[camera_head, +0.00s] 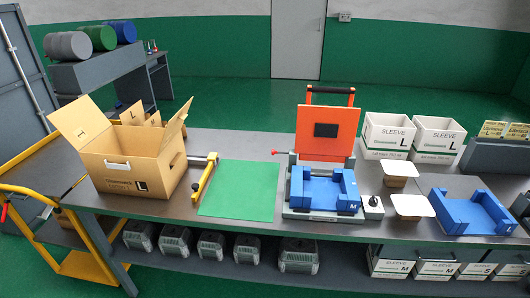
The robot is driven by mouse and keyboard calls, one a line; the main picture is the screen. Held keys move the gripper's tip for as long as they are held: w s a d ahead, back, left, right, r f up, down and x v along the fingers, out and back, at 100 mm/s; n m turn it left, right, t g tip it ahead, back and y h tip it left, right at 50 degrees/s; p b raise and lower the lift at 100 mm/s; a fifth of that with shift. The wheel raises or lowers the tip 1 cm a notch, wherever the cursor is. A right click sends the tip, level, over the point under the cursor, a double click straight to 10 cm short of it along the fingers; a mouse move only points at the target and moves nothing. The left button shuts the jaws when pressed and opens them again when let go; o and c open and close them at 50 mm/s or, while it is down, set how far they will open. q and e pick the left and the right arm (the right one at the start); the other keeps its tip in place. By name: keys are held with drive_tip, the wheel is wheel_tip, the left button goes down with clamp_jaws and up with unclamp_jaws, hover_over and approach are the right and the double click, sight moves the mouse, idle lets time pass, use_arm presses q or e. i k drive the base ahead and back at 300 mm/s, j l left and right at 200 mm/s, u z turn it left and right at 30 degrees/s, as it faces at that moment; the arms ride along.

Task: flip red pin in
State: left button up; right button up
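The red pin (274,152) is a small red-tipped rod at the left side of the press-like fixture (293,205). It sticks out to the left, away from the fixture body. The fixture's orange lid (318,146) stands raised, with a black bar handle (330,89) at its top and a dark pad on its face. A blue U-shaped tray marked M (347,192) sits in the fixture under the raised lid. Neither of my grippers shows in the head view.
A green mat (238,190) lies left of the fixture, with a yellow bar (204,177) beside it. An open cardboard box (125,165) stands further left. A control box (373,207), white-topped blocks (413,206), another blue tray (471,213) and sleeve boxes (387,134) occupy the right.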

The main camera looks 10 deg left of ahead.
sight(273, 151)
drive_tip(key=j+z, duration=0.1)
drive_tip(key=j, duration=0.35)
drive_tip(key=k+j+z, duration=0.1)
drive_tip(key=j, duration=0.3)
drive_tip(key=k+j, duration=0.1)
drive_tip(key=j, duration=0.35)
drive_tip(key=k+j+z, duration=0.15)
drive_tip(key=j, duration=0.3)
drive_tip(key=i+l+u, duration=0.1)
drive_tip(key=i+u, duration=0.35)
drive_tip(key=i, duration=0.85)
